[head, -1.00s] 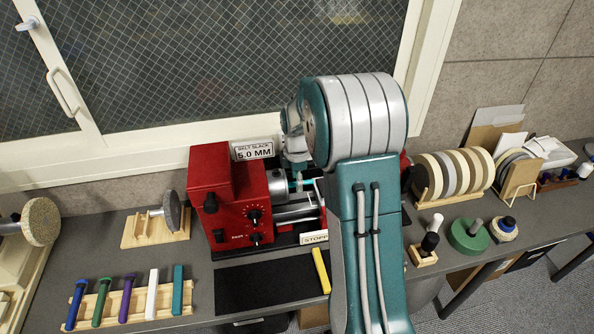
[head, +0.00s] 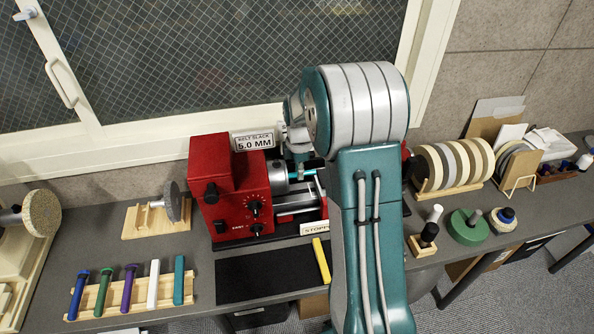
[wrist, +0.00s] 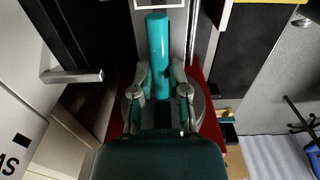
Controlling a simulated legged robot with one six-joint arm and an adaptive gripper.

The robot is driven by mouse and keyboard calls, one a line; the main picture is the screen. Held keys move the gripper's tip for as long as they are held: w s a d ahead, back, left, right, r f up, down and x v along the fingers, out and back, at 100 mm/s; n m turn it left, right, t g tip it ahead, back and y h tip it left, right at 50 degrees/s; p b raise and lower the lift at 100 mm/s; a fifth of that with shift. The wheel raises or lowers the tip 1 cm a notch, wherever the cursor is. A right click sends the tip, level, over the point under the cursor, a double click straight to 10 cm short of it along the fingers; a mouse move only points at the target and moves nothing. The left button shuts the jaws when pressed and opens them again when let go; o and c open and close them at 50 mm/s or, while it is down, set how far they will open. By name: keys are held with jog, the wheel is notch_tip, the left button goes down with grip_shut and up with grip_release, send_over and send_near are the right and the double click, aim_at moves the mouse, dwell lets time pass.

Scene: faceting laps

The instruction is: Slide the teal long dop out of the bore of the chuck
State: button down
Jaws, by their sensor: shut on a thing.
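The teal long dop (head: 303,173) shows in the head view as a short teal length just right of the grey chuck (head: 278,177), in line with it. In the wrist view the teal dop (wrist: 160,42) lies lengthwise at the top middle. My gripper (wrist: 160,74) is shut on it there, one finger on each side of the dop. In the head view my arm covers the dop's right part and most of my gripper. I cannot tell how much of the dop is inside the bore.
The chuck sits on a red machine (head: 225,190) with rails to its right. A belt slack sign (head: 254,143) stands behind. A wooden rack (head: 97,305) of coloured sticks lies front left, with a black mat (head: 265,275) right of it. Upright discs (head: 450,165) stand right.

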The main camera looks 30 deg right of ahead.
jog(key=shift+s+d, duration=0.2)
jog(key=shift+d, duration=0.5)
jog(key=shift+s+d, duration=0.2)
jog(key=shift+d, duration=0.55)
jog(key=shift+s+d, duration=0.2)
jog(key=shift+d, duration=0.5)
jog(key=shift+s+d, duration=0.2)
jog(key=shift+d, duration=0.4)
jog(key=shift+r, duration=0.1)
jog(key=shift+r, duration=2.95)
jog(key=shift+s, duration=0.1)
